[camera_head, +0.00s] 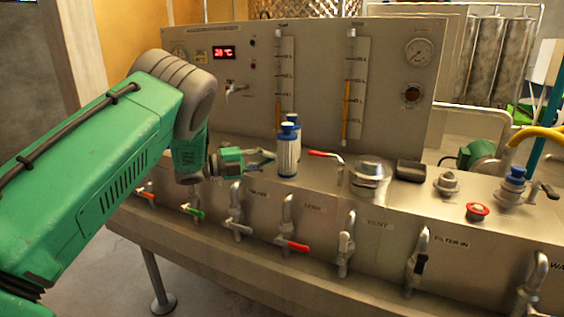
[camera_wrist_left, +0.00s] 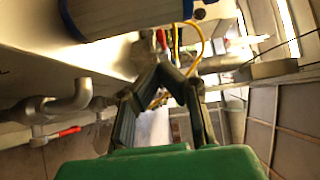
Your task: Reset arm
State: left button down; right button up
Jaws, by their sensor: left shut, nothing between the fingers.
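My left arm comes in from the left in the head view, over the steel panel (camera_head: 330,208). Its gripper (camera_head: 268,159) is shut and empty, beside a white cylinder with a blue cap (camera_head: 288,152) that stands on the panel top. I cannot tell from the head view whether the fingers touch this cylinder. In the left wrist view the fingers of the gripper (camera_wrist_left: 167,70) meet at their tips. A pale cylinder with a blue rim (camera_wrist_left: 125,14) is close above them there. My right gripper is not in view.
A red-handled lever (camera_head: 326,155), a round steel cap (camera_head: 370,170) and a red knob (camera_head: 477,211) stand on the panel top. Taps with coloured handles line the front, one red (camera_head: 292,246). An upright gauge board (camera_head: 210,92) stands behind.

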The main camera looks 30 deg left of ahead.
pick_arm(q)
jog(key=shift+a, duration=0.3)
jog(key=shift+d, duration=0.15)
